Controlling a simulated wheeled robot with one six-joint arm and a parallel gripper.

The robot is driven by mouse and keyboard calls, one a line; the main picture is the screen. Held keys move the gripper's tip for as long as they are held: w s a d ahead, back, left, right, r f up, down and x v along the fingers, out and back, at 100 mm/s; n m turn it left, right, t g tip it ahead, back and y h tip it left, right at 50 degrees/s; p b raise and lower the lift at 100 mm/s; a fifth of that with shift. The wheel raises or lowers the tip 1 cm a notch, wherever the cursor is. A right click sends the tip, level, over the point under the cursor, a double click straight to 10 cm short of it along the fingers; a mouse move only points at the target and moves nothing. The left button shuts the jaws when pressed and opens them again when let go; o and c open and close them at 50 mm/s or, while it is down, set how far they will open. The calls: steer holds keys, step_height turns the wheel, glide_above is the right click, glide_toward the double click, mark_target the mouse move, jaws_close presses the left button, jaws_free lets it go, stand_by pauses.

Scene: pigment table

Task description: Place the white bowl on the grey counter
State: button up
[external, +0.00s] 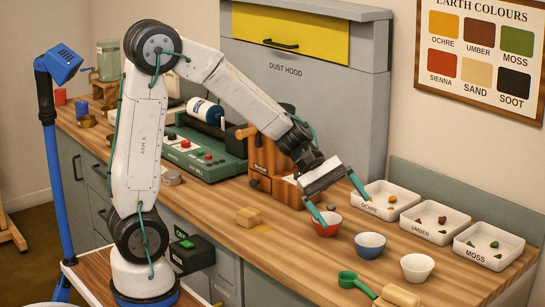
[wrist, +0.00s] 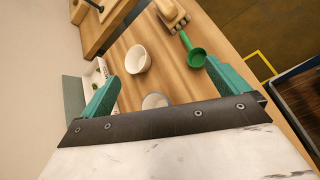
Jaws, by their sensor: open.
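The white bowl (external: 418,267) stands upright on the wooden worktop (external: 300,240), at the right end of a row with a blue bowl (external: 370,245) and a red bowl (external: 327,224). My gripper (external: 340,203) is open and empty above the red bowl's area, left of and behind the white bowl. In the wrist view the white bowl (wrist: 138,60) lies ahead, beyond the open fingers (wrist: 160,72). I cannot make out a grey-topped counter; grey shows on the cabinet fronts (external: 85,190) and the back panel.
Labelled white trays for ochre (external: 385,208), umber (external: 435,232) and moss (external: 485,255) stand behind the bowls. A green scoop (external: 355,283) lies in front of the white bowl. A wooden press (external: 265,160) stands behind the arm.

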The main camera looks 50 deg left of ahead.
steer(key=s+a+r+m+y, duration=0.2)
steer(key=s+a+m+y, duration=0.3)
steer(key=s+a, duration=0.6)
steer(key=s+a+r+m+y, duration=0.2)
steer(key=s+a+m+y, duration=0.3)
steer(key=s+a, duration=0.6)
steer(key=a+m, duration=0.2)
steer(key=a, duration=0.1)
steer(key=shift+a+m+t+y, duration=0.3)
steer(key=shift+t, duration=0.1)
